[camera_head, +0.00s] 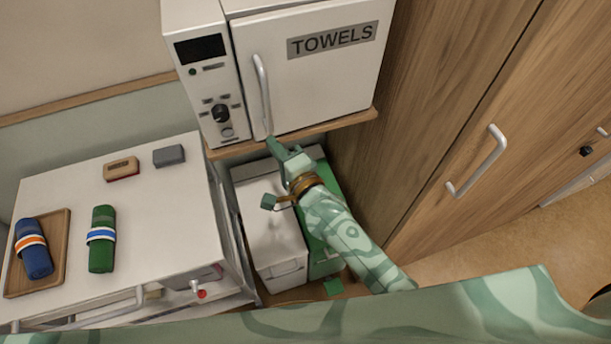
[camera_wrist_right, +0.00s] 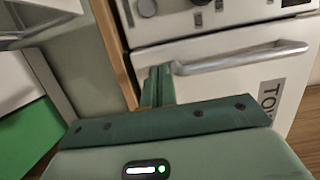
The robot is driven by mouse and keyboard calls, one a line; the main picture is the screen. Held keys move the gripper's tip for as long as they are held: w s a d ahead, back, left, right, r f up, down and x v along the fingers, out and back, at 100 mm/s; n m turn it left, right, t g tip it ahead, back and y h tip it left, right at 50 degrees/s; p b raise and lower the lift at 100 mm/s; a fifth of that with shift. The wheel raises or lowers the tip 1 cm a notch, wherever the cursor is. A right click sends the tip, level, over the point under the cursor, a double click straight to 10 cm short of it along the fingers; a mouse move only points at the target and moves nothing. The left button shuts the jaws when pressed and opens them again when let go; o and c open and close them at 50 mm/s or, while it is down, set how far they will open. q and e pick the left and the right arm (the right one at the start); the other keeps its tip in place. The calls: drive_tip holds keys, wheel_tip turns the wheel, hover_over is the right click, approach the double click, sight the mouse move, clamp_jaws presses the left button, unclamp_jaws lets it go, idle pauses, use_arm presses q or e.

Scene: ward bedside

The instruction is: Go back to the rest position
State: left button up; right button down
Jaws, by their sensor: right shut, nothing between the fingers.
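My right gripper (camera_head: 274,146) is shut and empty. In the head view it is at the lower front of the white towel warmer (camera_head: 310,75), just below the lower end of its door handle (camera_head: 262,90). In the right wrist view the closed fingers (camera_wrist_right: 158,88) point at the warmer, beside the left end of the handle (camera_wrist_right: 245,57). I cannot tell whether they touch it. The warmer's door, labelled TOWELS, looks closed. My left gripper is not in view.
A white bedside table (camera_head: 140,215) at left bears a wooden tray (camera_head: 62,220) with a rolled blue towel (camera_head: 32,250), a rolled green towel (camera_head: 102,240) and two small blocks. White and green bins (camera_head: 275,240) stand below the warmer. A wooden wardrobe (camera_head: 440,110) is at right.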

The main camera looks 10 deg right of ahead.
drive_tip(key=v, duration=1)
drive_tip(key=s+d+f+n+g+h+b, duration=0.1)
drive_tip(key=s+d+f+n+g+b, duration=0.2)
drive_tip(key=f, duration=0.8)
drive_tip(key=s+d+f+n+g+h+b, duration=0.1)
drive_tip(key=s+d+f+n+g, duration=0.25)
drive_tip(key=f, duration=0.75)
drive_tip(key=s+d+f+n+g+h+b, duration=0.1)
drive_tip(key=s+d+f+n+h+b, duration=0.3)
drive_tip(key=f, duration=0.7)
use_arm(q)
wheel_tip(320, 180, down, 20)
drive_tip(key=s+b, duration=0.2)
drive_tip(key=b, duration=1)
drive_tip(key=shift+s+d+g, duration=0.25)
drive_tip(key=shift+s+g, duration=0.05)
use_arm(e)
drive_tip(key=s+d+f+n+g+h, duration=0.1)
drive_tip(key=s+d+f+n+g, duration=0.2)
drive_tip(key=s+f, duration=1)
drive_tip(key=s+d+f+n+g, duration=0.3)
drive_tip(key=s+d+f+g, duration=0.2)
drive_tip(key=s+f, duration=0.8)
wheel_tip(320, 180, down, 3)
drive_tip(key=d, duration=0.3)
drive_tip(key=shift+f+h, duration=0.2)
drive_tip(key=shift+h, duration=0.2)
drive_tip(key=shift+s, duration=0.1)
